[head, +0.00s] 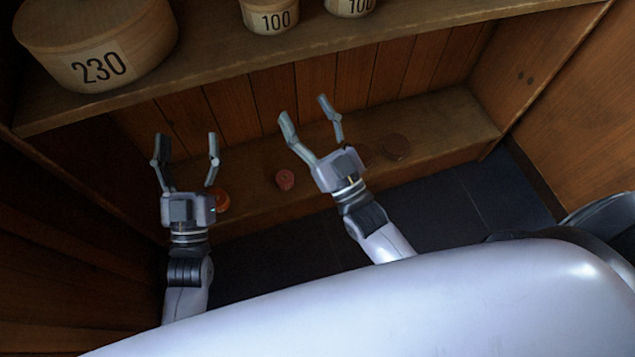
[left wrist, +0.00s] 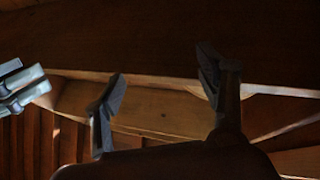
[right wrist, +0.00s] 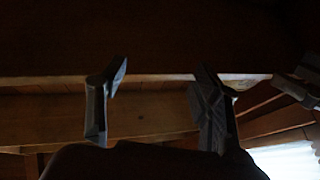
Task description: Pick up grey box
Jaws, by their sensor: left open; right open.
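No grey box shows in any view. My left gripper (head: 184,143) is open and empty in the head view, in front of the lower shelf at the left. My right gripper (head: 306,110) is open and empty, to the right of it, in front of the back wall boards. The left gripper's fingers also show in the left wrist view (left wrist: 162,85), with nothing between them. The right gripper's fingers also show in the right wrist view (right wrist: 158,82), with only dark wood beyond them.
The upper shelf (head: 205,75) holds round wooden boxes marked 230 (head: 95,45) and 100 (head: 270,15), and another cut off at the top. Wooden side walls close both sides.

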